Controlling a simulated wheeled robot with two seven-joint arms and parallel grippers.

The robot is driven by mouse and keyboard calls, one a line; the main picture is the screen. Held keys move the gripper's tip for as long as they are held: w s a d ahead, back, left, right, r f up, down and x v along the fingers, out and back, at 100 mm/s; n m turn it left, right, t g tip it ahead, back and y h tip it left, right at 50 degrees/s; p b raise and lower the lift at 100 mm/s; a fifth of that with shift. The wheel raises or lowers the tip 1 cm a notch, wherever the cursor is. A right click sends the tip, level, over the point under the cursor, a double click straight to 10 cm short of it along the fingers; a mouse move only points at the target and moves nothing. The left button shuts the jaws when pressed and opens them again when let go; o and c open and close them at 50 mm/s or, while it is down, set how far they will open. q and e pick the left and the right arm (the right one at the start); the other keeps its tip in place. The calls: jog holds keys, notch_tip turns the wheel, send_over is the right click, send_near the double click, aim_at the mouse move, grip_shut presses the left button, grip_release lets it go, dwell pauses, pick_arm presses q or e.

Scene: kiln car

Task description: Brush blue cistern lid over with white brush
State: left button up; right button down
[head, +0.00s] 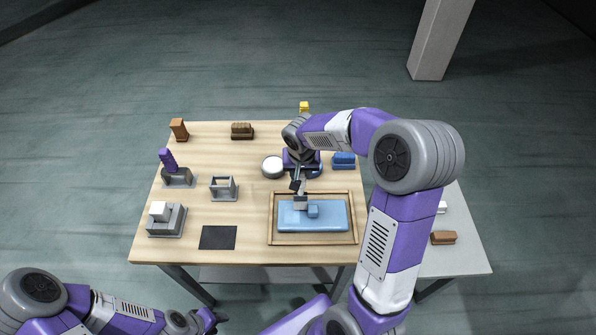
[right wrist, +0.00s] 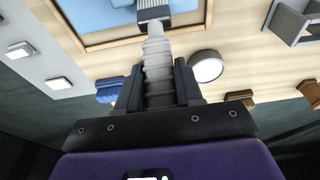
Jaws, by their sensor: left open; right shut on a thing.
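The blue cistern lid (head: 335,222) lies flat in a shallow wooden-rimmed tray (head: 271,231) at the table's front right, with a small raised blue block on its middle. My right gripper (head: 298,186) is above the tray's far side, shut on the white brush, whose pale ribbed handle (right wrist: 157,75) stands between the fingers in the right wrist view. The brush's grey head (head: 300,202) is over the lid's far left part; I cannot tell whether it touches. My left gripper (head: 207,319) is open and empty, low in front of the table.
Left on the table are a purple item in a grey holder (head: 178,178), an empty grey holder (head: 223,188), a white block on a grey stand (head: 166,222) and a dark mat (head: 218,237). A round white dish (head: 271,167) and blue brush (head: 343,160) stand behind the tray.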

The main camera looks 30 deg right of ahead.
dwell(0.4)
jog(key=w+a, duration=0.1)
jog(key=w+a+b, duration=0.1)
jog(key=a, duration=0.1)
jog(key=w+a, duration=0.1)
jog(key=shift+a, duration=0.35)
jog(key=shift+r, duration=0.1)
dwell(0.3)
